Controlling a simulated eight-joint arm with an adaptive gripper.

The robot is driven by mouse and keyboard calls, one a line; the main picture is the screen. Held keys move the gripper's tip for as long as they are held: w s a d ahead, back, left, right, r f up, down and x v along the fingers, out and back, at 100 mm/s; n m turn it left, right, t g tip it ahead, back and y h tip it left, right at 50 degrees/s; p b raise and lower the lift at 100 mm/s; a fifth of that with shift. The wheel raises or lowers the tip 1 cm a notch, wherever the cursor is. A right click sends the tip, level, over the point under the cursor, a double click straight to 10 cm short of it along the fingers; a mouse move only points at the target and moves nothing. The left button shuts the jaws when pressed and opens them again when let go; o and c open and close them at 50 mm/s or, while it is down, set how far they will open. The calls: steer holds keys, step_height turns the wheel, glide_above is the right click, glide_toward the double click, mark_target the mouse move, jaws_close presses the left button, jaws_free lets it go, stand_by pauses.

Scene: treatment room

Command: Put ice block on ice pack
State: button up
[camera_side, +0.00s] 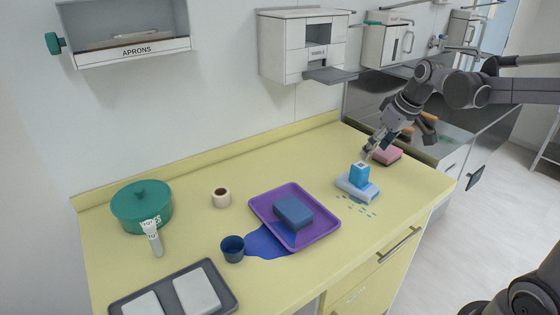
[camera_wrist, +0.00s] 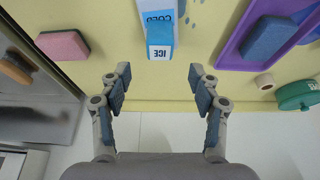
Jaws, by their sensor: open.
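The ice block (camera_side: 359,173) is a small light-blue block with a white top mark. In the side view it appears to stand upright on the white-and-blue ice pack (camera_side: 345,184). In the wrist view the block (camera_wrist: 160,36) shows the letters ICE upside down and overlaps the near end of the pack (camera_wrist: 158,8), which shows the letters COLD. My gripper (camera_side: 367,154) is just above and behind the block in the side view. In the wrist view my gripper (camera_wrist: 160,76) is open and empty, its fingers apart on either side and clear of the block.
A pink sponge (camera_side: 387,156) lies close behind the pack. A purple tray (camera_side: 263,205) holds a blue sponge (camera_side: 293,211). A dark blue cup (camera_side: 232,249), green pot (camera_side: 142,207) and tape roll (camera_side: 221,197) stand left. Blue drops dot the counter in front of the pack.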

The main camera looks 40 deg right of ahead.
steer(key=s+a+f+t, duration=0.2)
steer(key=s+a+f, duration=0.1)
steer(key=s+a, duration=0.9)
steer(key=shift+s+a+f+t, duration=0.25)
steer(key=shift+a+f+t, duration=0.1)
steer(key=shift+a, duration=0.15)
